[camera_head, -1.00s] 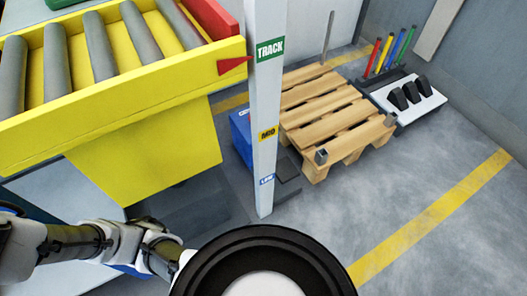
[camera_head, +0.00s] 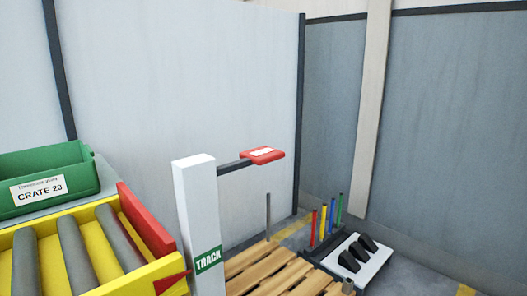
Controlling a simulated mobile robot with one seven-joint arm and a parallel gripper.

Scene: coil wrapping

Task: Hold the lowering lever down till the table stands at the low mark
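The yellow roller table (camera_head: 150,273) with grey rollers is at the lower left. Its red pointer (camera_head: 171,283) is at about the height of the green TRACK mark (camera_head: 208,260) on the white post (camera_head: 197,215). A dark arm with a red pad (camera_head: 263,155) sticks out to the right from near the top of the post. The pad bears a white label too small to read; I cannot tell for sure that it is the lowering lever. The low mark is below the picture's edge. My gripper is not in view.
A green crate labelled CRATE 23 (camera_head: 45,180) stands behind the table. A wooden pallet (camera_head: 268,268) is right of the post, with coloured rods (camera_head: 323,222) and a white unit with dark wedges (camera_head: 357,262) beyond. Grey walls close off the back.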

